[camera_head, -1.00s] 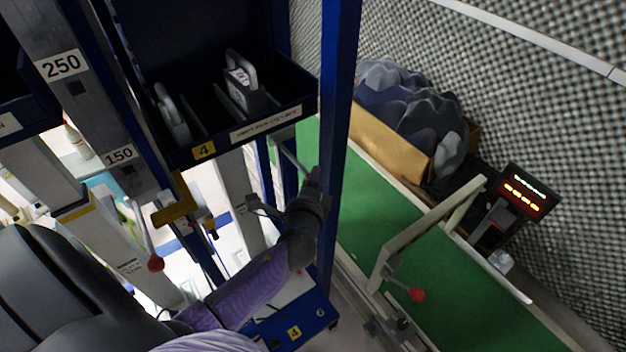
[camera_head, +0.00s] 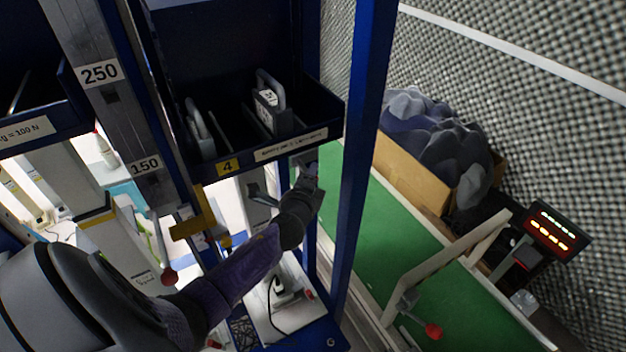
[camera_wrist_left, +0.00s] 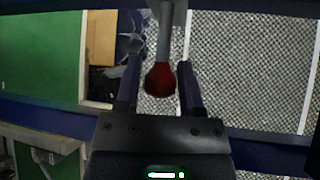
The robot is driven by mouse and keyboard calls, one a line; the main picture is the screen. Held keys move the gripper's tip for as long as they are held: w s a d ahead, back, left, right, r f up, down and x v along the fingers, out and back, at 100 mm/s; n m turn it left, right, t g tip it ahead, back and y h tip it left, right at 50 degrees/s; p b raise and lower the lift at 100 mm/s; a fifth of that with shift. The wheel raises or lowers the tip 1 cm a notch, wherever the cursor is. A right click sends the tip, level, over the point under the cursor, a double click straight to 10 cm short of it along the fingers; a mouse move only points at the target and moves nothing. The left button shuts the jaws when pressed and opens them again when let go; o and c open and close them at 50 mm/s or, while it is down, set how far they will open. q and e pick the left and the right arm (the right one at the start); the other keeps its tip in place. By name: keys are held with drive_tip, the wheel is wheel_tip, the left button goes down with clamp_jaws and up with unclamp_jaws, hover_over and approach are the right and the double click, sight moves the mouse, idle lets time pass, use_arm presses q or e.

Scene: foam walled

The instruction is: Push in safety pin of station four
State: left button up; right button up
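A red ball knob (camera_wrist_left: 160,80) on a grey rod shows in the left wrist view. My left gripper (camera_wrist_left: 160,88) has its fingers apart, one on each side of the knob, with a narrow gap visible on both sides. In the head view my left gripper (camera_head: 308,172) is just below the front right of the dark blue bin with the yellow 4 label (camera_head: 228,166). The knob between the fingers is hidden there by the gripper and wrist. My right gripper is not in view.
A blue post (camera_head: 362,150) stands close right of my left gripper. Another red-knobbed lever (camera_head: 168,277) hangs at lower left. Right of the post are a green belt (camera_head: 385,245), a box of grey lumps (camera_head: 435,140), a red display (camera_head: 550,230) and a red knob (camera_head: 433,332).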

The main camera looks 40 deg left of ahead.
use_arm(q)
drive_tip(key=shift+o, duration=1.3)
drive_tip(key=p+v, duration=0.1)
drive_tip(key=v, duration=0.9)
drive_tip(key=shift+p, duration=0.3)
